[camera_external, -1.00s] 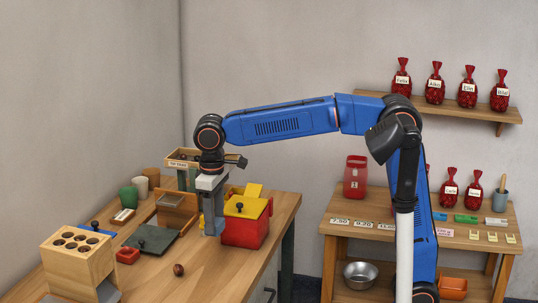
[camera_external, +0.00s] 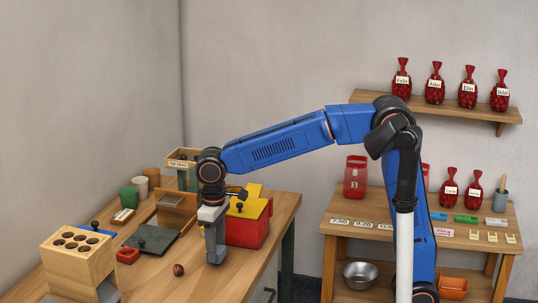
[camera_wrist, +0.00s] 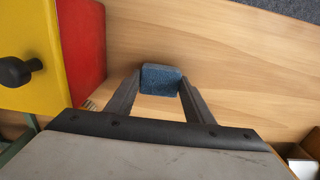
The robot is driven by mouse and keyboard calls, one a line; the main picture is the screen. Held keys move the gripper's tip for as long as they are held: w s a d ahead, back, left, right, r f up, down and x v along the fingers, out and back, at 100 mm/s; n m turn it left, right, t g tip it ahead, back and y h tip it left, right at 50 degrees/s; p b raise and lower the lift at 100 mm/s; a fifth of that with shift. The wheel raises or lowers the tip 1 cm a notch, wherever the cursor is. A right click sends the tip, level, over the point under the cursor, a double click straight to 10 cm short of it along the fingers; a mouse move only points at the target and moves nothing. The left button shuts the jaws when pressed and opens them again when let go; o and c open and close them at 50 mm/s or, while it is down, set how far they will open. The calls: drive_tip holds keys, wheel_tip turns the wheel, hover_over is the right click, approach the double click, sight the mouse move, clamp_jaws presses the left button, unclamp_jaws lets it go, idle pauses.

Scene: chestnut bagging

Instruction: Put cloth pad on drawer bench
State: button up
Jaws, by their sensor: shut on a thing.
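The cloth pad (camera_wrist: 161,79) is a small blue block between my two fingertips in the wrist view. My gripper (camera_wrist: 160,86) is shut on it. In the external view my gripper (camera_external: 216,258) points down low over the wooden bench (camera_external: 250,262) at the left, just in front of the red box. I take this for the drawer bench; a dark handle shows at its lower front. Bare wood lies behind the pad in the wrist view. I cannot tell whether the pad touches it.
The red box with yellow lid (camera_external: 247,222) stands close behind my gripper. A chestnut (camera_external: 179,269) lies to its left, with a dark green plate (camera_external: 151,239) and a holed wooden block (camera_external: 78,257) farther left. Bench top to the right is clear.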

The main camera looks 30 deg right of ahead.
drive_tip(key=shift+f, duration=0.35)
drive_tip(key=shift+f, duration=0.15)
drive_tip(key=o, duration=1)
wheel_tip(320, 180, up, 12)
drive_tip(key=shift+r, duration=0.15)
